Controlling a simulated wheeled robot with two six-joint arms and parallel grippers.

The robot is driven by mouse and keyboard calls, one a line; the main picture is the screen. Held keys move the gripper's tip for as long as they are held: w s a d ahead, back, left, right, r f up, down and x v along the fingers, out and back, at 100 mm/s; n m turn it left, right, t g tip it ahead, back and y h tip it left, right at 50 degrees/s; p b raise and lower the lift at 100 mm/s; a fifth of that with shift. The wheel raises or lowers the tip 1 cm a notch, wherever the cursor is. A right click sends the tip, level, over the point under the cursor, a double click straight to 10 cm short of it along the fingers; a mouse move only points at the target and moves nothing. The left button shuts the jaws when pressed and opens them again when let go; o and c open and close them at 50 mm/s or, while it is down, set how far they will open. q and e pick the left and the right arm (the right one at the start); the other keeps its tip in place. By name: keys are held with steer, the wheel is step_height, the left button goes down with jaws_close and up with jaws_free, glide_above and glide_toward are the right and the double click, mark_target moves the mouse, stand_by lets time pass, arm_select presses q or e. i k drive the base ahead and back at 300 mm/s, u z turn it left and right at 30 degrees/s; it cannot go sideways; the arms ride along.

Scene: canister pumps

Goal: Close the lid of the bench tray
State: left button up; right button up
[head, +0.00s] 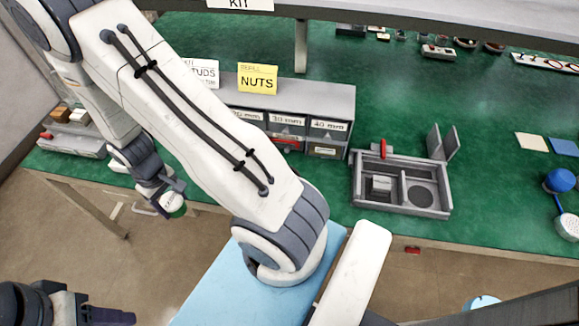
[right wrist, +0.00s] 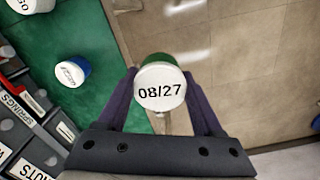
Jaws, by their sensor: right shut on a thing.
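The grey bench tray (head: 432,211) stands on the green bench right of centre, near its front edge. It has compartments, with a small pale block in one and a round recess in another. A grey lid panel (head: 443,143) stands upright at its back right, so it looks open. A red lever (head: 383,148) rises at its back left. My right gripper (head: 172,200) is far left of the tray, by the bench's front edge. It is shut on a green canister with a white top (right wrist: 161,88) marked 08/27. My left gripper (head: 108,316) shows only partly at the bottom left.
A grey drawer unit (head: 345,105) stands left of the tray, with a yellow NUTS card (head: 257,79) on top. A blue ball-topped thing (head: 559,180) is at the far right. My arm crosses the left and middle.

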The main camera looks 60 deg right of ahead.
mark_target(421, 197)
steer(key=u, duration=0.45)
steer(key=k, duration=1.3)
steer(key=z, duration=1.65)
